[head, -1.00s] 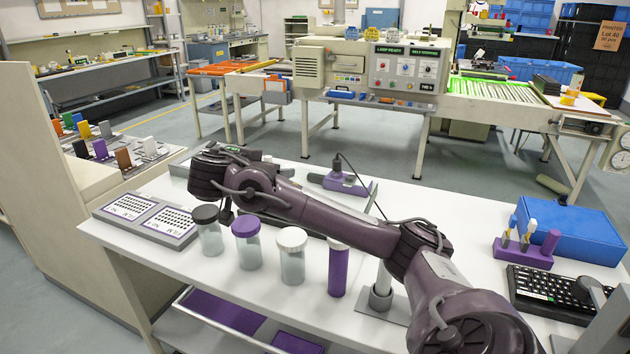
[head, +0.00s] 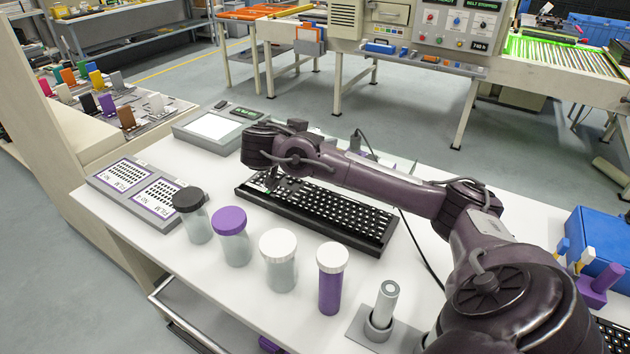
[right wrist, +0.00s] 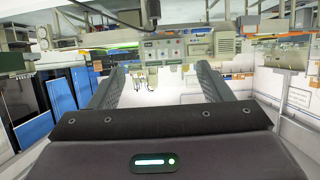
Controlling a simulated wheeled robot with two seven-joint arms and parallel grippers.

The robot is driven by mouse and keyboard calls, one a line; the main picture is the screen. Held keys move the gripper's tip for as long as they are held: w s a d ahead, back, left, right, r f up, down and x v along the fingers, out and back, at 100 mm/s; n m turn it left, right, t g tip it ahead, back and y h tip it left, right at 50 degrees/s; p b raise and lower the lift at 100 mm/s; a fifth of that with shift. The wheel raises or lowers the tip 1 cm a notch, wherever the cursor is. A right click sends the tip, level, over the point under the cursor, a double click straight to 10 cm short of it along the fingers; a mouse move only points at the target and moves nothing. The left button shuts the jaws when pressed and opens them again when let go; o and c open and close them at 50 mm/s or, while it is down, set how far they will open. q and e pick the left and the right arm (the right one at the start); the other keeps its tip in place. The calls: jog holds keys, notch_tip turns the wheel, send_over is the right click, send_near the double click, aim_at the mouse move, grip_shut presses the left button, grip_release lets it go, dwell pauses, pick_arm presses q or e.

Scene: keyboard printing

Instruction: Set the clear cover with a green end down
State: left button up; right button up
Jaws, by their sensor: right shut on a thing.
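My right arm reaches in from the right in the head view, and its gripper (head: 272,178) points down at the left end of a black keyboard (head: 325,212). A small green spot (head: 268,191) shows there, just below the wrist, and looks like the green end of the clear cover. The cover's see-through body cannot be made out against the keys, so I cannot tell whether it touches them. In the right wrist view the fingers of the right gripper (right wrist: 160,78) stand apart, shut on the hardly visible cover. My left gripper is out of view.
Black-lidded (head: 188,199), purple-lidded (head: 231,221) and white-lidded (head: 278,246) jars and a purple tube (head: 331,290) stand in front of the keyboard. A grey post (head: 382,305) is to their right. Two film cards (head: 122,175) lie left. A blue box (head: 600,238) stands right.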

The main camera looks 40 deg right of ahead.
notch_tip(320, 180, down, 10)
jog(key=shift+d+r+p, duration=0.1)
jog(key=shift+d+p, duration=0.05)
jog(key=shift+p, duration=0.25)
notch_tip(320, 180, down, 4)
jog(key=shift+r, duration=0.25)
jog(key=shift+f, duration=0.4)
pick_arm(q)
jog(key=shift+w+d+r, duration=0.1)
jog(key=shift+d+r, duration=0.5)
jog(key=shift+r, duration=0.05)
